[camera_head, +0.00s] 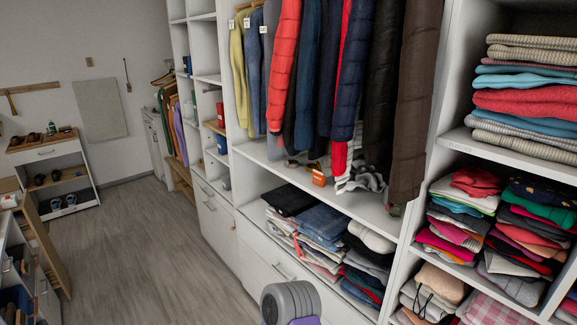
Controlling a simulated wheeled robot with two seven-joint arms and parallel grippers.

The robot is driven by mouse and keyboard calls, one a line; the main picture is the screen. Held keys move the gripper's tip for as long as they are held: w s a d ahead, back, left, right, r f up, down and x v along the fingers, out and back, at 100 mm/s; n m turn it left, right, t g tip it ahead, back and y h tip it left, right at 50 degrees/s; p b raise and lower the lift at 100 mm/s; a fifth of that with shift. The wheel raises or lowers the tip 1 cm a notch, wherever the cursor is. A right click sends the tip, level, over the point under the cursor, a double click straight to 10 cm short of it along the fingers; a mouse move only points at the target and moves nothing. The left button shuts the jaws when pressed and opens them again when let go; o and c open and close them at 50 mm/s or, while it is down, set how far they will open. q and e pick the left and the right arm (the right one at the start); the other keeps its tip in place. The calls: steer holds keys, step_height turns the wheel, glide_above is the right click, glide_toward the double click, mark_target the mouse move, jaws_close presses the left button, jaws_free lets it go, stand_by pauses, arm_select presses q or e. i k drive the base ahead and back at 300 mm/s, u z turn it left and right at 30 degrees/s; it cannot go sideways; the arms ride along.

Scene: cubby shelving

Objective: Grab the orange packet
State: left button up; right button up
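A small orange packet (319,177) sits on the white shelf board under the hanging clothes, near the middle of the view. It stands close to the front of a few small dark and brown items and to the left of a crumpled striped cloth. It looks upright or slightly tilted. Neither of my grippers shows in this view.
Coats and jackets (345,70) hang just above the packet. Folded clothes (318,225) fill the compartment below it, and stacked clothes (525,90) fill the right cubbies. Drawers (275,265) close the lower front. The wooden floor (140,250) is clear at left.

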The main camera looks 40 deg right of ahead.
mark_target(319, 179)
steer(key=i, duration=2.95)
steer(key=z, duration=2.3)
